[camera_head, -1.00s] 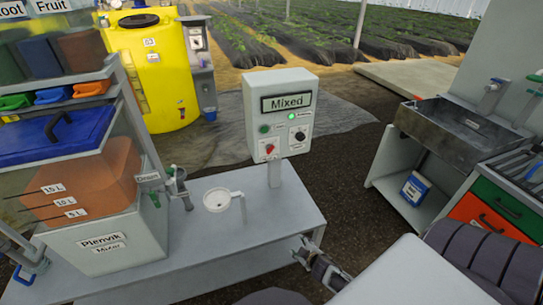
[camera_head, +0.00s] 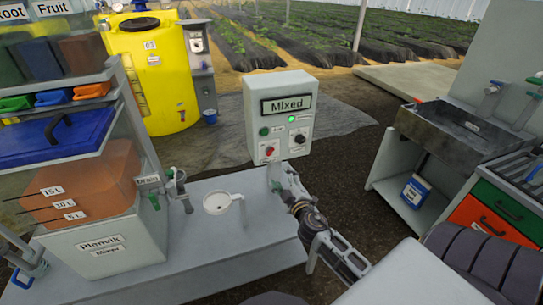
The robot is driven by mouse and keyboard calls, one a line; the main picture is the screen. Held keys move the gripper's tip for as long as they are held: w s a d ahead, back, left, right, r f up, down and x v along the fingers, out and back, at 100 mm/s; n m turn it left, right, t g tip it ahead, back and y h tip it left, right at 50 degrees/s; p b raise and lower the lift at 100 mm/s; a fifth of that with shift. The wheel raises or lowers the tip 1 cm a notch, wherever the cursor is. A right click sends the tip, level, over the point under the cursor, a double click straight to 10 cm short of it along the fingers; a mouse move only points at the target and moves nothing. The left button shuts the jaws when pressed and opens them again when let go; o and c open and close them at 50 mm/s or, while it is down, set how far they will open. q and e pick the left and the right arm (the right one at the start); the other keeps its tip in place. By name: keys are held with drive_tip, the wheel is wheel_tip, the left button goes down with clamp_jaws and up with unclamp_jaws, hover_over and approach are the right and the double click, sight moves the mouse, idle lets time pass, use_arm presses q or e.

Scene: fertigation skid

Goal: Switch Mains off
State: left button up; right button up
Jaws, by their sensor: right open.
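The grey control box (camera_head: 255,108) stands on a post above the grey bench, in the middle of the view. Its display (camera_head: 286,104) reads "Mixed", and a green lamp (camera_head: 292,119) is lit. A red switch (camera_head: 269,151) sits at the lower left of its front and a black knob (camera_head: 300,138) at the lower right. Their small labels are too small to read, so I cannot tell for sure which one is Mains. My right gripper (camera_head: 278,174) is open, just below the box and close under the red switch; no contact is visible.
A white funnel cup (camera_head: 217,203) stands on the bench (camera_head: 190,250), left of my right arm. The mixer tank (camera_head: 105,245) with its drain valve is at the left. A yellow tank (camera_head: 155,85) stands behind, and a sink (camera_head: 455,130) is at the right.

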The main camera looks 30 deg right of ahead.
drive_tip(key=m+p, duration=0.2)
approach(271, 153)
drive_tip(key=shift+a+x, duration=0.5)
drive_tip(key=shift+x, duration=1.95)
drive_tip(key=shift+w+d+h, duration=0.15)
drive_tip(key=shift+w+d, duration=0.2)
drive_tip(key=shift+w, duration=0.4)
drive_tip(key=shift+w+d+h, duration=0.15)
drive_tip(key=shift+w+d, duration=0.2)
drive_tip(key=shift+w, duration=0.45)
use_arm(q)
drive_tip(key=shift+s+d+r, duration=0.2)
drive_tip(key=shift+d+r, duration=0.35)
drive_tip(key=shift+r, duration=0.05)
drive_tip(key=shift+s+d+r, duration=0.2)
drive_tip(key=shift+d+r, duration=0.3)
drive_tip(key=shift+r, duration=0.05)
use_arm(e)
drive_tip(key=shift+w+d, duration=0.1)
drive_tip(key=shift+w, duration=0.2)
